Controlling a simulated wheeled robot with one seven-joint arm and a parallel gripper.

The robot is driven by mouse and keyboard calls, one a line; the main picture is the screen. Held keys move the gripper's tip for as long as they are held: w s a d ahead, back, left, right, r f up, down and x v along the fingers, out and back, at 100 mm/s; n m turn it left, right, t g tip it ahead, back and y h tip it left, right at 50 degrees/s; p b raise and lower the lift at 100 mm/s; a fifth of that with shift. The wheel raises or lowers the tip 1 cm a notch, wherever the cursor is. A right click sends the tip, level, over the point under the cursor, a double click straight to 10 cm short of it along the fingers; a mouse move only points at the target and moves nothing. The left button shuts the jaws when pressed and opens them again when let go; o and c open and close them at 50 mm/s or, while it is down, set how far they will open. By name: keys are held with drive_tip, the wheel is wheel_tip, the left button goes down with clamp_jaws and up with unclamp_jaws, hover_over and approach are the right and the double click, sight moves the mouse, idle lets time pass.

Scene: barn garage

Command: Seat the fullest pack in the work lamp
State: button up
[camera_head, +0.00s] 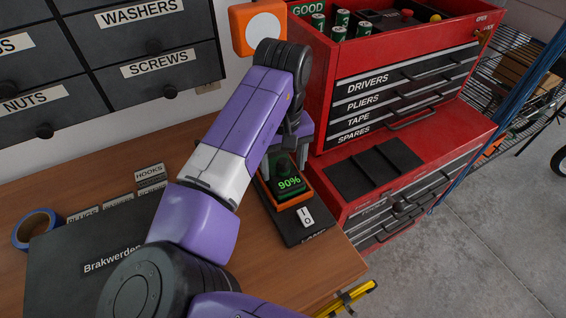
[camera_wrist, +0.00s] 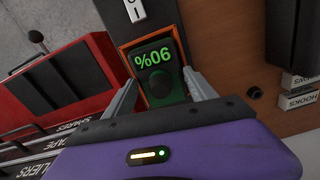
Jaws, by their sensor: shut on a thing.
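A dark green pack (camera_head: 290,186) reading "90%" is inside the orange-rimmed bay (camera_head: 305,197) of a black base (camera_head: 293,230) with a white rocker switch (camera_head: 306,217). This looks like the work lamp's base; its label is partly cut off. My gripper (camera_wrist: 163,88) reaches down from behind with one finger on each side of the pack, shut on it. In the wrist view the pack (camera_wrist: 155,58) sits within the orange rim. I cannot tell whether it is fully down. An orange square with a white disc (camera_head: 264,27), possibly the lamp head, is behind my arm.
A red tool chest (camera_head: 400,140) stands close right of the base, with green cells (camera_head: 342,18) in its top tray marked "GOOD". Dark drawers (camera_head: 140,50) hang at left. A black case (camera_head: 70,262) and blue tape (camera_head: 36,228) lie on the wooden bench (camera_head: 340,262).

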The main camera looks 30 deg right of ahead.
drive_tip(key=shift+s, duration=0.1)
drive_tip(key=o, duration=2.1)
drive_tip(key=shift+o, duration=0.2)
drive_tip(key=shift+r, duration=0.1)
drive_tip(key=shift+r+p, duration=4.4)
drive_tip(key=shift+r, duration=0.05)
drive_tip(key=shift+d+f, duration=0.1)
